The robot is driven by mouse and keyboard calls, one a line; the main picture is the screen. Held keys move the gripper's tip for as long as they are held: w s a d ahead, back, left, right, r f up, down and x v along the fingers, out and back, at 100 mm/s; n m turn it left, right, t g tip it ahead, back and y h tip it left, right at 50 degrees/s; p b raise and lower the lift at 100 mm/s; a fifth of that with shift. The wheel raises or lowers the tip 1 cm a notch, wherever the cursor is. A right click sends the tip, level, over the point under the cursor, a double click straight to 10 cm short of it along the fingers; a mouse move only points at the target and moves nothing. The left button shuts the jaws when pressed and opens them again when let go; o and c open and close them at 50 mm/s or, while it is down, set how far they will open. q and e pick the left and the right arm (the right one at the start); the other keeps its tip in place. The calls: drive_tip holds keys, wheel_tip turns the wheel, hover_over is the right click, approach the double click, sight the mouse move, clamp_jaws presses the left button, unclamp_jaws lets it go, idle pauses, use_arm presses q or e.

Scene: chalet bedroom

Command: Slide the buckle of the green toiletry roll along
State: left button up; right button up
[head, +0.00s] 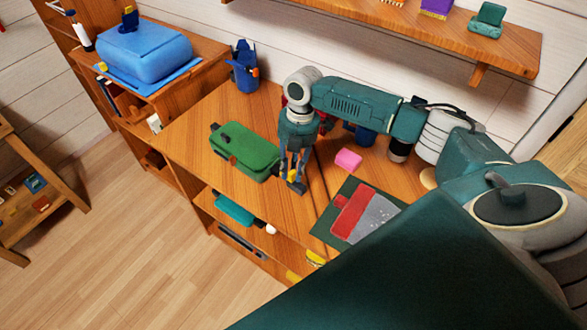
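The green toiletry roll (243,147) lies on the wooden desk, left of the middle of the head view. A small dark piece shows at its left end, and a dark strap-like mark is on its near side. I cannot tell which of these is the buckle. My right gripper (293,178) points down just beside the right end of the roll. Its fingers are small here, and I cannot tell whether they are open or touch the roll. Something small and yellow shows by the fingertips. My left gripper is out of view.
A pink block (348,160) and a red and grey item on a dark green mat (325,226) lie right of the gripper. A blue holder (244,68) stands behind the roll. A blue case (145,50) sits on the left cabinet. A wall shelf (440,38) hangs above.

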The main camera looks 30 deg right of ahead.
drive_tip(key=c, duration=0.3)
drive_tip(key=shift+w+a+b, duration=0.25)
drive_tip(key=shift+w, duration=0.55)
drive_tip(key=shift+w+a+b, duration=0.2)
drive_tip(key=shift+w+a, duration=0.05)
drive_tip(key=shift+w, duration=0.65)
drive_tip(key=o, duration=0.7)
